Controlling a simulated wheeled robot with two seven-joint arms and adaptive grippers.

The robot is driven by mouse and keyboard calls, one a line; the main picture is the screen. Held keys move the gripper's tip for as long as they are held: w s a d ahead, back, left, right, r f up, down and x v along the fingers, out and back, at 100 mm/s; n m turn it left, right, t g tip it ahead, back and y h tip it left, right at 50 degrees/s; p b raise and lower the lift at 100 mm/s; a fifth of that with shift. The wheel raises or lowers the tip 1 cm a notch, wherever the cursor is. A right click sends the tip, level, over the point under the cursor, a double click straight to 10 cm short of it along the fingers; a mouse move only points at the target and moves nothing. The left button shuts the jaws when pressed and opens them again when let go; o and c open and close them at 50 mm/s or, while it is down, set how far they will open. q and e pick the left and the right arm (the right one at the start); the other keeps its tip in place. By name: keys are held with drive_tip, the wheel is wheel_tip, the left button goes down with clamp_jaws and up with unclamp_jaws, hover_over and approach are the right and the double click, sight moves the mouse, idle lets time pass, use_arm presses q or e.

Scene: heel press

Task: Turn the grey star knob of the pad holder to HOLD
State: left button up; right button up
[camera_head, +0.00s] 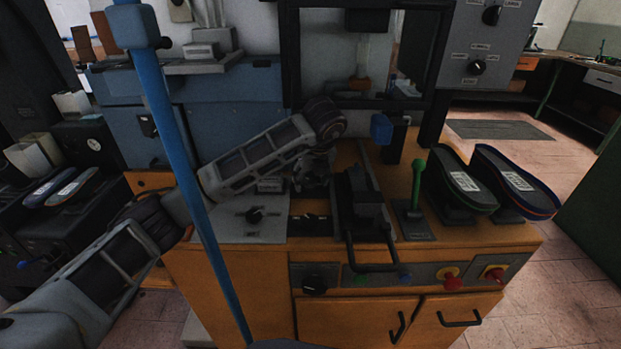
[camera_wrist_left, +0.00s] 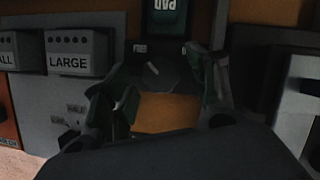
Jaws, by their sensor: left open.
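My left gripper (camera_head: 312,180) reaches down over the left part of the orange machine table. In the left wrist view its two fingers (camera_wrist_left: 163,105) are apart, with an orange surface showing between them. A dark grey faceted shape (camera_wrist_left: 165,72), probably the star knob, lies between and just beyond the fingers; I cannot tell whether they touch it. A dark green block labelled PAD (camera_wrist_left: 165,20) stands behind it, its lettering upside down. No HOLD mark is readable, so the knob's setting cannot be told.
A box labelled LARGE (camera_wrist_left: 77,52) is beside the left finger. A plate with a black dial (camera_head: 254,215) lies left of the gripper. A black clamp with a handle (camera_head: 370,220), a green lever (camera_head: 417,180) and two shoe soles (camera_head: 462,180) stand to the right. A blue pole crosses in front.

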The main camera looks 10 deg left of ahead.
use_arm(q)
drive_tip(key=c, duration=1)
